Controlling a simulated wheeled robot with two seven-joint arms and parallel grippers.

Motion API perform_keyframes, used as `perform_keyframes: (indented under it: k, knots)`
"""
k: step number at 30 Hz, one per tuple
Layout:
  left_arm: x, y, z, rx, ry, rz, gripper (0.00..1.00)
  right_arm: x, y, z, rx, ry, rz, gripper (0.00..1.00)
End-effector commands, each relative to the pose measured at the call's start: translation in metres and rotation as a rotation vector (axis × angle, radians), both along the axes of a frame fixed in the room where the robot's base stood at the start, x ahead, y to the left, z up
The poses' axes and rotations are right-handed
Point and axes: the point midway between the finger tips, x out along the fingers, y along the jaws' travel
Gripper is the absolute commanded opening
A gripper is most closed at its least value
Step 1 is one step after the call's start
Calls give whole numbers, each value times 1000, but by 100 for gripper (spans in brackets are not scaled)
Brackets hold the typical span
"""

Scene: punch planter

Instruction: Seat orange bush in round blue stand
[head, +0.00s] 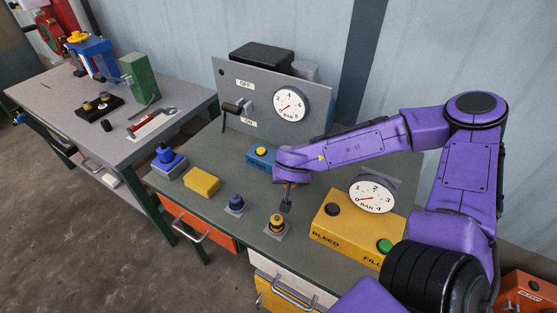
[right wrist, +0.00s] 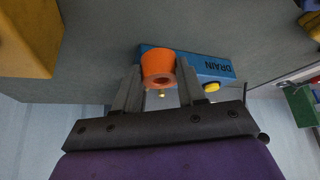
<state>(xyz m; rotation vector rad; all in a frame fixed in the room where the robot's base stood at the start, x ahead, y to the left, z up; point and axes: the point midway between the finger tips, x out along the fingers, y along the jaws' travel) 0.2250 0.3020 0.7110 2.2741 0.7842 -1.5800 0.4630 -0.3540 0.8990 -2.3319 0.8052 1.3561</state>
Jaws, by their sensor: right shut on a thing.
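The orange bush (right wrist: 158,66) is held between the two fingers of my right gripper (right wrist: 160,88) in the right wrist view. It is a short tapered ring with a hole in its end. In the head view my right gripper (head: 287,203) points down over the bench, and I cannot make out the bush there. A small round blue stand (head: 236,203) on a grey square plate is to the gripper's left, apart from it. A larger blue piece with a dark top (head: 168,160) stands farther left. My left gripper is not in view.
A yellow-and-black piece on a grey plate (head: 277,225) is just below the gripper. A yellow BLEED/FILL box (head: 340,237) is at right. A blue DRAIN box (head: 258,161) is behind, before a grey gauge panel (head: 252,117). A yellow block (head: 201,182) lies left of the stand.

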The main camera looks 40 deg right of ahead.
Motion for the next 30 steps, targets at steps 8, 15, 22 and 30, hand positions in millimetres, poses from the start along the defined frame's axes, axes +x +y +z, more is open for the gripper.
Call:
perform_keyframes:
  k: [8,15,22,30]
  knots:
    - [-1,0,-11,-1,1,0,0,4,0,-53,-2,8,3,4]
    - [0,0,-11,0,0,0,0,5,1,-64,0,2,4,4]
    - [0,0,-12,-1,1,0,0,5,1,-68,-1,3,5,4]
    - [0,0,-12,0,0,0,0,5,1,-68,0,4,4,66]
